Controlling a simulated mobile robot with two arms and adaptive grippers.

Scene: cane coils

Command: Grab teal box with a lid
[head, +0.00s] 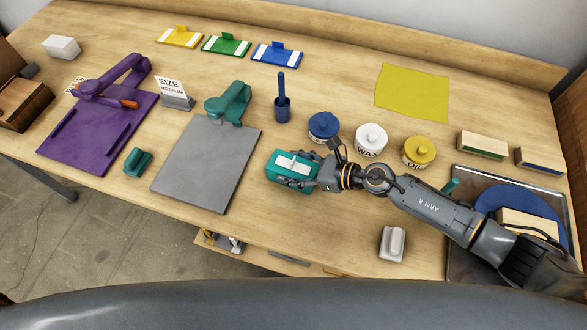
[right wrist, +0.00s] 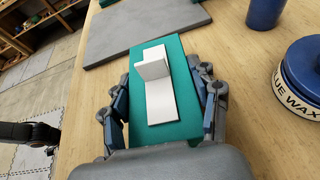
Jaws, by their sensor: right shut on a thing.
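The teal box (head: 286,182) has a teal lid with a white strip and an upright white tab on top. It sits at the middle front of the wooden table in the head view. My right gripper (head: 318,173) reaches it from the right and is shut on it. In the right wrist view, the box (right wrist: 180,127) lies between the gripper's fingers (right wrist: 165,105), one on each long side. I cannot tell whether the box touches the table.
A grey board (head: 205,165) lies left of the box. A blue tin (head: 323,126), a white wax tin (head: 371,139) and a yellow oil tin (head: 418,152) stand behind my right arm. A grey-white block (head: 392,243) lies near the front edge.

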